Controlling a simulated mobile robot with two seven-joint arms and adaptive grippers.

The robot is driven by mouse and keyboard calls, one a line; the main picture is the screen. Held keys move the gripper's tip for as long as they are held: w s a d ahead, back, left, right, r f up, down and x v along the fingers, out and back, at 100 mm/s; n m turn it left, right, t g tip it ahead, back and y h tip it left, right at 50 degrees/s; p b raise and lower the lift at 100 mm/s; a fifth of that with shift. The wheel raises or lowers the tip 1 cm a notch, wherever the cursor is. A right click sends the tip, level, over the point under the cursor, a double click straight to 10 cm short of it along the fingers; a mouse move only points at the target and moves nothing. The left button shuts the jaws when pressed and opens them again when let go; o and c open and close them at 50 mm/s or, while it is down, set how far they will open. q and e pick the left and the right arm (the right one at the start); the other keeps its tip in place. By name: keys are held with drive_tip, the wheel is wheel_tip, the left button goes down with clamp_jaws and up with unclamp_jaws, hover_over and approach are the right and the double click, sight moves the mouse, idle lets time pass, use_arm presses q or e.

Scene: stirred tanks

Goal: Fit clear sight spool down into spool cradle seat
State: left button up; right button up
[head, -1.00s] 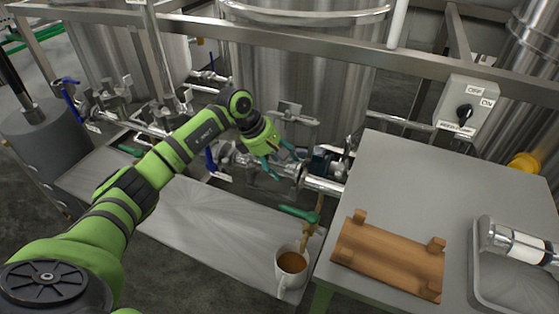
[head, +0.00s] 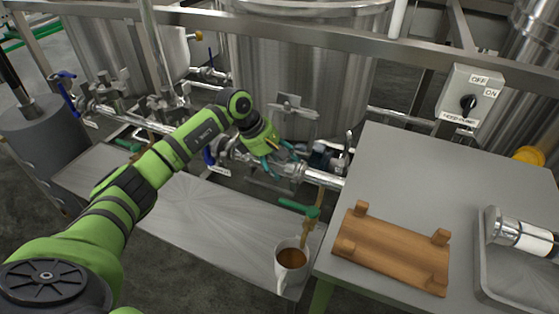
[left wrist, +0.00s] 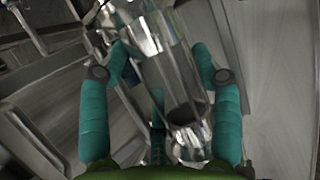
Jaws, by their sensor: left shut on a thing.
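My left gripper (head: 279,158) reaches in low at the pipe line in front of the middle tank. It is shut on a shiny, partly see-through cylinder, which I take to be the sight spool (left wrist: 172,75). In the left wrist view it lies between the teal fingers of my gripper (left wrist: 160,60). In the head view the fingers largely hide it. A wooden cradle board (head: 392,252) with raised corner blocks lies empty on the grey table; I cannot tell whether it is the named seat. How the held piece meets the pipe is hidden. My right gripper is out of view.
A metal tray (head: 487,262) at right holds a metal-ended cylinder with a white middle (head: 522,236). A mug of brown liquid (head: 291,264) stands below a green-handled tap (head: 300,209). A switch box (head: 469,98) stands behind the grey table (head: 420,180), whose middle is clear.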

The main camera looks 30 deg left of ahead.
use_arm(q)
drive_tip(key=o, duration=1.6)
drive_tip(key=shift+o, duration=0.2)
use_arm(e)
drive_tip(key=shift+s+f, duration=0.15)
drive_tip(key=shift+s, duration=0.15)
use_arm(q)
drive_tip(key=shift+f, duration=0.15)
drive_tip(key=v, duration=0.8)
drive_tip(key=shift+w, duration=0.1)
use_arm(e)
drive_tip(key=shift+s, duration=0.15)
